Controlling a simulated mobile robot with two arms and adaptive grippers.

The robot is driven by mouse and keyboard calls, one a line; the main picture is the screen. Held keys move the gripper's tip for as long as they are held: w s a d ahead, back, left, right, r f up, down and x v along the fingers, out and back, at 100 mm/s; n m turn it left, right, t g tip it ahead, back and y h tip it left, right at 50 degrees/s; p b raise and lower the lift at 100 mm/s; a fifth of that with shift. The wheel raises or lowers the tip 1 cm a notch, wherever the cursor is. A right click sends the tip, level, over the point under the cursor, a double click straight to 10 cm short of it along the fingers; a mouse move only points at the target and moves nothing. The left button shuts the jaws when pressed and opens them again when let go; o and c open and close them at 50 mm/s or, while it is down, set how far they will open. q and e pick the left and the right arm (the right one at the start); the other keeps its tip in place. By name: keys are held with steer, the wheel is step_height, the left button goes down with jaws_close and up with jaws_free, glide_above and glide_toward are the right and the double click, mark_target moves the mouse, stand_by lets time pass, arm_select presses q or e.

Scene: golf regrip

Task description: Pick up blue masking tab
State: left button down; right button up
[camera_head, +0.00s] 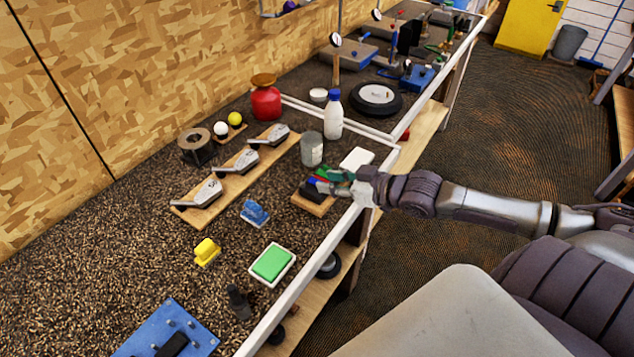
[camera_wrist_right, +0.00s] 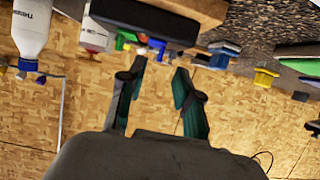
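A small blue tab (camera_wrist_right: 157,44) shows in the right wrist view beside a red tab (camera_wrist_right: 142,38) and a green tab (camera_wrist_right: 121,42), next to a black pad on a wooden block (camera_wrist_right: 195,8). In the head view the small wooden block (camera_head: 312,204) is on the bench, with the coloured tabs partly hidden by my right gripper. My right gripper (camera_wrist_right: 156,75) is open, its teal fingers apart with nothing between them. The blue tab appears beyond the fingertips, apart from them. It also shows in the head view, my right gripper (camera_head: 322,181). My left gripper is not in view.
A grey can (camera_head: 311,149), a white bottle (camera_head: 333,115) and a white box (camera_head: 356,159) stand close by. A blue block (camera_head: 254,213), a yellow block (camera_head: 206,251) and a green-topped tray (camera_head: 272,264) lie nearer. A white rail (camera_head: 318,265) edges the bench.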

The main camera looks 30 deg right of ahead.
mark_target(317, 180)
steer(key=shift+x, duration=1.95)
steer(key=shift+d+f, duration=0.1)
steer(key=shift+f, duration=0.05)
jaws_close()
